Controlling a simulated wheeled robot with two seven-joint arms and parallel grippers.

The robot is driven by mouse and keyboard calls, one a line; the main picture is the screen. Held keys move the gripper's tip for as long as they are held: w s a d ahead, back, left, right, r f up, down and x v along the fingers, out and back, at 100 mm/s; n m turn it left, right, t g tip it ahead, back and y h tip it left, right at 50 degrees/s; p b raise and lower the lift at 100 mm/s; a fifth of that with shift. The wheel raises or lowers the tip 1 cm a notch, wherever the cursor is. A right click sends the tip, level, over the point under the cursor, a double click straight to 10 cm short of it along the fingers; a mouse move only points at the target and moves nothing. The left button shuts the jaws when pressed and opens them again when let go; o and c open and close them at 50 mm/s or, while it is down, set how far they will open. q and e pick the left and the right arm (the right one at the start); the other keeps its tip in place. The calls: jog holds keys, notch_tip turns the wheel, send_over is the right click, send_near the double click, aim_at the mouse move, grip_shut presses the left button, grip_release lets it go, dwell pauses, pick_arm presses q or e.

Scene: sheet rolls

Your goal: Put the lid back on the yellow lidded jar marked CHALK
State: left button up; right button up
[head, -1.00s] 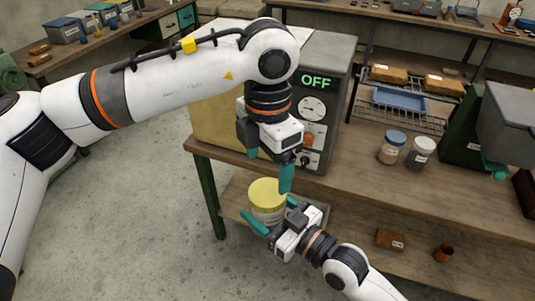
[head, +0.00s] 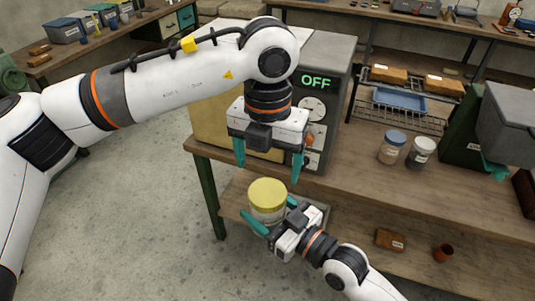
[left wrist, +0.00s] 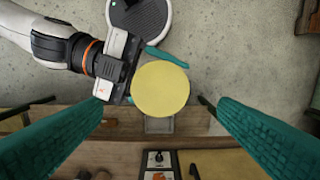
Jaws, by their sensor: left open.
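The jar (head: 267,211) has a pale body, and its label is not readable. The yellow lid (head: 267,193) lies flat on top of its mouth; whether it is fully seated I cannot tell. My right gripper (head: 268,212) has its teal fingers on either side of the jar body and appears to hold it upright in front of the bench. My left gripper (head: 268,173) is open and empty, pointing down above the lid. The left wrist view shows the round lid (left wrist: 160,89) between the spread left fingers, with the right gripper beside it; the lid hides the jar body there.
The bench's wooden top (head: 375,185) is behind the jar, with a box-shaped machine marked OFF (head: 325,85). A blue-lidded jar (head: 392,147) and a white-lidded jar (head: 420,153) stand on the right. A brick (head: 390,239) and a small brown pot (head: 443,253) lie lower right. Floor is clear at left.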

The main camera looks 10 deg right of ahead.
aim_at(267, 192)
pick_arm(q)
notch_tip(267, 192, down, 7)
dwell(0.3)
jog(key=c, duration=1)
jog(key=o, duration=1.2)
jog(key=shift+c, duration=0.2)
notch_tip(267, 192, up, 12)
jog(key=shift+w, duration=0.1)
